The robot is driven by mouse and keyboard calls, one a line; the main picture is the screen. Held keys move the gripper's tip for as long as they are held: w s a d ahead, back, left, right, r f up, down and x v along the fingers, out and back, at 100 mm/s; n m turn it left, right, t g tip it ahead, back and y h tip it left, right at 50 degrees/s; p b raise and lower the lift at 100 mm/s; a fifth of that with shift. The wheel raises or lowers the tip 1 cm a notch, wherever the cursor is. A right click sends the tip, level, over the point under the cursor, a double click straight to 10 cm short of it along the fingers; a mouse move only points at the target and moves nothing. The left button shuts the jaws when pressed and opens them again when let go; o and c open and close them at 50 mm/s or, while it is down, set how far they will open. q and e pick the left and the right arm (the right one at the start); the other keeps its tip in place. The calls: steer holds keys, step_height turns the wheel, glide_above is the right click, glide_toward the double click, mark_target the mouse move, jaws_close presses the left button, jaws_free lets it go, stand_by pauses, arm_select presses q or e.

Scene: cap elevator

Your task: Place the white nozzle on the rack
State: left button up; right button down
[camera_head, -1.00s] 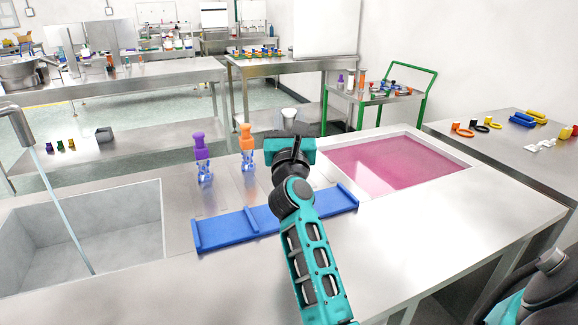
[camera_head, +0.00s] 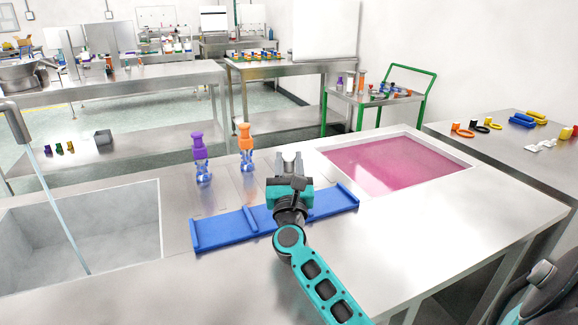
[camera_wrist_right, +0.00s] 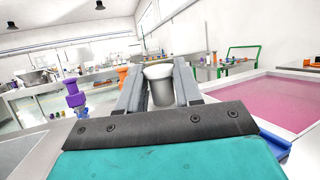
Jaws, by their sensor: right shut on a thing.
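My right gripper (camera_head: 291,163) is over the steel counter, just behind the blue rack-like strip (camera_head: 224,229). It is shut on the white nozzle (camera_wrist_right: 160,72), which stands roughly upright between the fingers in the right wrist view, with a white top and greyer body. In the head view the gripper largely hides the nozzle. A purple nozzle (camera_head: 199,147) and an orange nozzle (camera_head: 245,136) stand upright on clear-blue pieces to the left of the gripper. I cannot tell whether the held nozzle touches anything below. My left gripper is out of view.
A pink-filled basin (camera_head: 395,163) lies right of the gripper. A sink (camera_head: 80,235) with a tap is at the left. A side table (camera_head: 545,155) with coloured parts stands at the right, and a green-framed cart (camera_head: 425,95) behind. The front right of the counter is clear.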

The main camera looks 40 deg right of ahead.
steer(key=shift+r, duration=0.1)
steer(key=shift+f+b, duration=0.25)
steer(key=shift+b, duration=0.05)
steer(key=c, duration=0.8)
jaws_free()
steer(key=shift+o, duration=0.2)
steer(key=shift+r, duration=0.1)
steer(key=shift+r+p, duration=0.25)
steer(key=shift+p, duration=0.2)
steer(key=shift+s+a+f+b, duration=0.35)
steer(key=shift+s+f+b, duration=0.05)
steer(key=shift+f, duration=0.15)
steer(key=s+a, duration=0.7)
steer(key=s, duration=0.3)
steer(key=shift+r, duration=0.2)
